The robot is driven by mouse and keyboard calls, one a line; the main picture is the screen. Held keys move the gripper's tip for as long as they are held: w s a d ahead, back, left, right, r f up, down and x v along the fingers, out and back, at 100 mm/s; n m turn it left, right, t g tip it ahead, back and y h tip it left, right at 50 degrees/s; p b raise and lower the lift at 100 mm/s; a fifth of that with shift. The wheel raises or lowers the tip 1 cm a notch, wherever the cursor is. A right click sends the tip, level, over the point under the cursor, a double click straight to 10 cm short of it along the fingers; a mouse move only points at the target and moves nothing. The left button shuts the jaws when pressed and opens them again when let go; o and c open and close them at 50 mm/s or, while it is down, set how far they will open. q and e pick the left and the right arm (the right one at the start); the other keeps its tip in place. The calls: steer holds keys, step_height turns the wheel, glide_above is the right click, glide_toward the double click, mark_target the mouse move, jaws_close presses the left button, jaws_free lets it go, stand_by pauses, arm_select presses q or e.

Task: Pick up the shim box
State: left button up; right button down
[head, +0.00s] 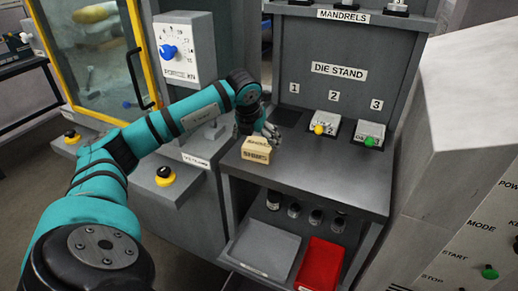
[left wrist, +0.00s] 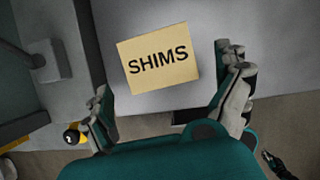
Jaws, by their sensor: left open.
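The shim box (head: 256,150) is a small tan block marked SHIMS, resting on the grey stand top at its left part. It also shows in the left wrist view (left wrist: 157,58), with its label facing the camera. My left gripper (head: 258,126) is just above and behind the box in the head view. In the left wrist view my left gripper (left wrist: 168,100) is open, with one finger on each side and the box beyond them, between their lines. I see no contact with the box.
The die stand's top (head: 330,180) has free room right of the box. A yellow-knobbed die (head: 320,126) and a green-knobbed die (head: 370,134) stand behind. Below are a red tray (head: 320,264) and a grey tray (head: 265,248). A machine with a blue dial (head: 168,52) stands left.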

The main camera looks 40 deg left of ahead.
mark_target(258, 144)
arm_select(q)
steer(key=shift+w+p+x, duration=0.15)
steer(key=shift+p+x, duration=0.15)
steer(key=shift+x, duration=1.05)
steer(key=shift+w+p+x, duration=0.1)
steer(key=shift+p+x, duration=0.15)
steer(key=shift+x, duration=1.1)
steer(key=shift+a+r, duration=0.15)
steer(key=c, duration=1.2)
